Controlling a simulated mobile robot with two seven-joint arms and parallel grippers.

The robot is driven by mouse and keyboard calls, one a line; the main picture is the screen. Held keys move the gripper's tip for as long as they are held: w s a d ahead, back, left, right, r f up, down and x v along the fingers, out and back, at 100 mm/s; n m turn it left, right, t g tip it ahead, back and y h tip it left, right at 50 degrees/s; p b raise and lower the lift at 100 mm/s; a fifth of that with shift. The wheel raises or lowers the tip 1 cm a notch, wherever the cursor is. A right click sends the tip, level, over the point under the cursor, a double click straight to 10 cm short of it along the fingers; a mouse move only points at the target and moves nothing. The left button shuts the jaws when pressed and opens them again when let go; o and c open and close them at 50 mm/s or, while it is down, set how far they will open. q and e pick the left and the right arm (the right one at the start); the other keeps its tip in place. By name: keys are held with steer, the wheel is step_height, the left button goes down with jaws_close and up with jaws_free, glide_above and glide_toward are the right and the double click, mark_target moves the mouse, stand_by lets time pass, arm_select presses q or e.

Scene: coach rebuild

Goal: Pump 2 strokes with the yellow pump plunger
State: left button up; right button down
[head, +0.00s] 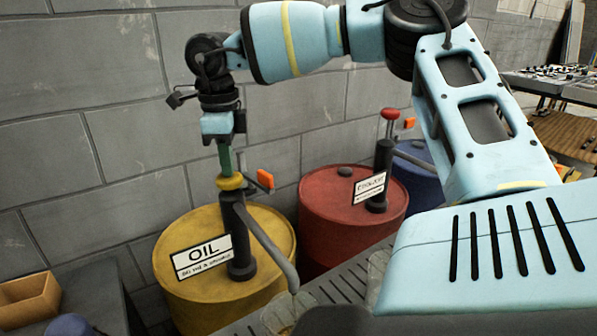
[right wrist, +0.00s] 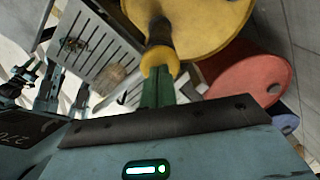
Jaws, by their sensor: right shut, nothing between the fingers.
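The yellow pump plunger (head: 230,182) is a round knob on top of the dark pump (head: 240,240), which stands on the yellow oil drum (head: 185,285). My right gripper (head: 227,170) points down directly over the knob, its green fingers shut and empty. The fingertips look to be touching the knob's top. In the right wrist view, the green fingers (right wrist: 158,88) end at the yellow plunger (right wrist: 160,62), with the black pump body beyond it. The knob sits low, close to the pump's top.
A grey spout (head: 270,245) slopes from the pump down over a slatted metal grate (head: 330,290). A red drum (head: 330,225) with a red-knobbed pump and a blue drum (head: 420,190) stand to the right. A block wall (head: 90,150) is close behind. A wooden box (head: 30,300) is at lower left.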

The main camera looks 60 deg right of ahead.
steer(key=shift+s+f, duration=0.1)
